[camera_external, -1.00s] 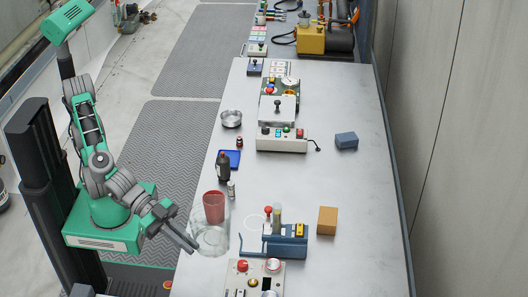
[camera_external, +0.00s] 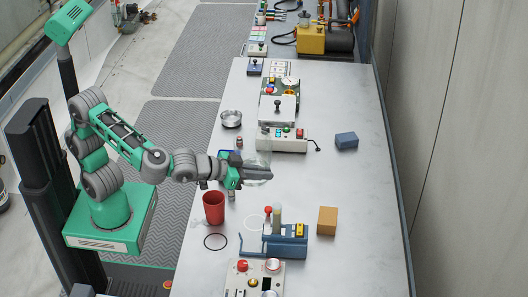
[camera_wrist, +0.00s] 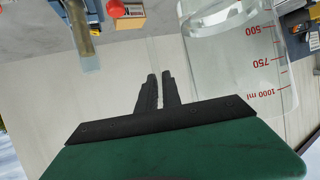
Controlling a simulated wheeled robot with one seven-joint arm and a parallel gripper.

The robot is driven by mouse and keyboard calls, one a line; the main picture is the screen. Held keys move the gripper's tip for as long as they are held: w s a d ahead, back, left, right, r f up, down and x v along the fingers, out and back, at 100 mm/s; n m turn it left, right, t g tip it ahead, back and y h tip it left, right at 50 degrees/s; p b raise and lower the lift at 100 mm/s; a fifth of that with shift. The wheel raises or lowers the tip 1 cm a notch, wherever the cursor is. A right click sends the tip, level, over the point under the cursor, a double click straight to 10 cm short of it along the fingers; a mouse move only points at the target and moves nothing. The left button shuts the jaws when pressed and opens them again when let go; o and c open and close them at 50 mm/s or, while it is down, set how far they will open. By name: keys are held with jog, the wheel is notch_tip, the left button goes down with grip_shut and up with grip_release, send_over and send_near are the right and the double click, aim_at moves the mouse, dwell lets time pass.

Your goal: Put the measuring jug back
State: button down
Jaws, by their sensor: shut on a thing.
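The clear measuring jug (camera_wrist: 240,50) has red marks, including 500, 750 and 1000 ml. It fills the upper right of the wrist view, beside my fingers. In the external view the jug (camera_external: 262,163) is faint around my gripper (camera_external: 257,174), above the bench. In the wrist view my gripper (camera_wrist: 155,92) has its two dark fingers close together. It is shut on the jug; the exact gripped part, perhaps a clear handle, is hard to make out. A dark ring (camera_external: 215,249) and a pale ring (camera_external: 243,230) lie on the bench.
A red cup (camera_external: 213,208) stands beside the dark ring. A blue fixture (camera_external: 286,246) with upright parts stands to its right, near an orange-brown box (camera_external: 327,220). A grey device (camera_external: 281,144) stands beyond my gripper. The bench's right side (camera_external: 360,200) is mostly clear.

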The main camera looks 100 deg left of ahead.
aim_at(265, 148)
jog(key=a+n+g+y, duration=0.1)
jog(key=a, duration=0.3)
jog(key=a+n+g+y, duration=0.1)
jog(key=a+n+y, duration=0.1)
jog(key=a, duration=0.1)
jog(key=a+n+g+y, duration=0.1)
jog(key=a+n, duration=0.1)
jog(key=a, duration=0.2)
jog(key=shift+s+a+f+g+y, duration=0.1)
jog(key=shift+s+a+g+y, duration=0.1)
jog(key=shift+a+g+y, duration=0.15)
jog(key=shift+w+a, duration=0.1)
jog(key=shift+a, duration=0.15)
jog(key=shift+w+a+f+p, duration=0.3)
jog(key=shift+w+f+p, duration=0.2)
jog(key=shift+w+f, duration=1.75)
jog(key=shift+w+a+f+p, duration=0.25)
jog(key=shift+w+f+p, duration=0.25)
jog(key=shift+w+f, duration=1.75)
jog(key=shift+w+a+f+p, duration=0.3)
jog(key=shift+w+f+p, duration=0.2)
jog(key=shift+w+f, duration=1.75)
jog(key=c, duration=1.5)
grip_release()
jog(key=shift+r, duration=0.15)
jog(key=b+v, duration=0.1)
jog(key=v, duration=0.6)
jog(key=shift+s+d+r, duration=0.1)
jog(key=shift+d+r, duration=0.1)
jog(key=shift+d, duration=0.05)
